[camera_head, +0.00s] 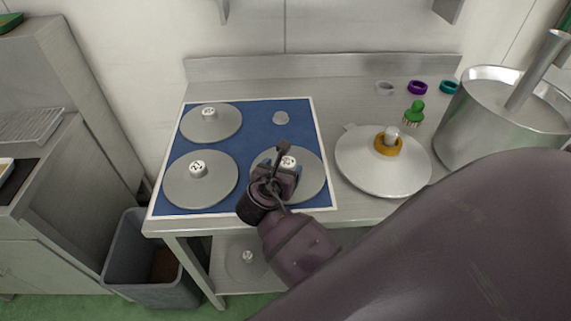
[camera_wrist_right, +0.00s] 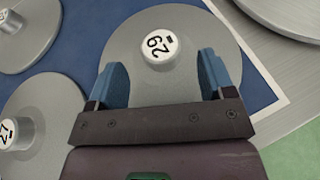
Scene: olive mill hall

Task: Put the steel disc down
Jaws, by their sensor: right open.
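A steel disc (camera_head: 312,180) with a white-topped, numbered knob lies on the front right of the blue mat (camera_head: 250,150). It also shows in the right wrist view (camera_wrist_right: 195,30), flat on the mat. My right gripper (camera_head: 280,168) is above this disc, partly hiding it and its knob. In the right wrist view its two blue fingers (camera_wrist_right: 161,72) are open and apart, with nothing between them; the knob (camera_wrist_right: 158,46) shows just ahead of the gap. Two similar steel discs lie on the mat, at back left (camera_head: 212,126) and front left (camera_head: 190,190). My left gripper is not in view.
Right of the mat are a pale lid-like disc (camera_head: 360,165) with an orange-ringed knob, a green brush (camera_head: 414,112), small rings and a large steel pot (camera_head: 490,140). A grey bin (camera_head: 150,285) stands below left.

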